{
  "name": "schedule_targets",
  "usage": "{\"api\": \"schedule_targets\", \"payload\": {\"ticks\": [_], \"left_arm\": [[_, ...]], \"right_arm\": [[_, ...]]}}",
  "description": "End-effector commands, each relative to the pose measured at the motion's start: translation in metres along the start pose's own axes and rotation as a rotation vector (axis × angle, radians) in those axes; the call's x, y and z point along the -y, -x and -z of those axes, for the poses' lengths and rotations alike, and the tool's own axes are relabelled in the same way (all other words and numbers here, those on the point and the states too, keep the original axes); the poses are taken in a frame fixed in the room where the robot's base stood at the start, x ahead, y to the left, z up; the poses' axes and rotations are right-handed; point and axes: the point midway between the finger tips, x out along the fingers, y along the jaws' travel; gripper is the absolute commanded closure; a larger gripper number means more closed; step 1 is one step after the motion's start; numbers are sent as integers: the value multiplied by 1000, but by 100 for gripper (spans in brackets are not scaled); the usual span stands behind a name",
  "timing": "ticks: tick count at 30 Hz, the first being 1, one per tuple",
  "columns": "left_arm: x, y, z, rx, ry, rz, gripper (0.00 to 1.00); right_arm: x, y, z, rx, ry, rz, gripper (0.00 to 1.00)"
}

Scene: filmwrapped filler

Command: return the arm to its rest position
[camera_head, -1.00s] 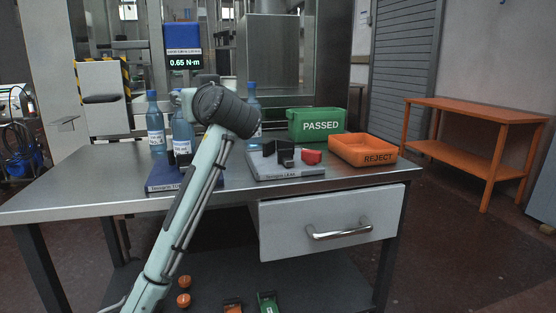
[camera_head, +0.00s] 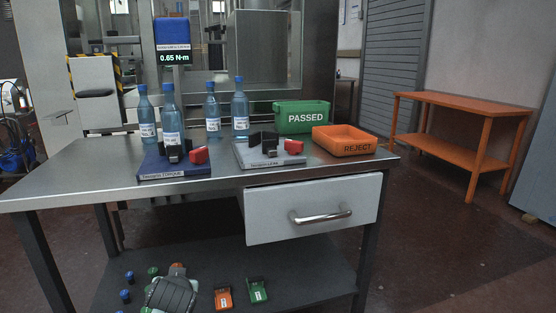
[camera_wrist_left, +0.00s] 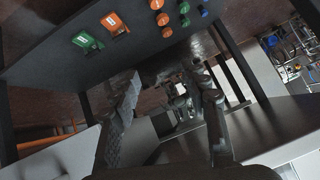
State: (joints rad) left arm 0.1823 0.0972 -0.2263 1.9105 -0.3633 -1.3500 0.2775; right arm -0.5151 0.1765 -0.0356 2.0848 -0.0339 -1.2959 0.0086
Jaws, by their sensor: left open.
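My right arm and gripper are in neither view.
The steel table (camera_head: 95,165) carries several blue-capped bottles (camera_head: 170,115), two torque fixtures (camera_head: 175,165), a green PASSED bin (camera_head: 302,118) and an orange REJECT tray (camera_head: 345,142). A drawer (camera_head: 300,215) is below. Caps (camera_head: 126,296) and small boxes (camera_head: 258,290) lie on the shelf.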

Motion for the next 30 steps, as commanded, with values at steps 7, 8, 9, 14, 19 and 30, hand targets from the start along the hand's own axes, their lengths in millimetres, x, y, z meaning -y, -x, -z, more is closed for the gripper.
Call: {"api": "schedule_targets", "payload": {"ticks": [7,8,9,14,19,30], "left_arm": [[9,-1,-196,277,-117,-112,55],[11,3,-218,307,-128,-125,55],[14,9,-245,345,-144,-143,55],[26,35,-325,459,-187,-199,55],[33,52,-363,514,-206,-228,55],[34,53,-367,520,-209,-231,55]], "right_arm": [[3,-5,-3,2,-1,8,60],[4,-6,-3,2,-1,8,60],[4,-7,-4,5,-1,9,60],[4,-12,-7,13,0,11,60],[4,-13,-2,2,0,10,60],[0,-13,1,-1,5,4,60]]}}
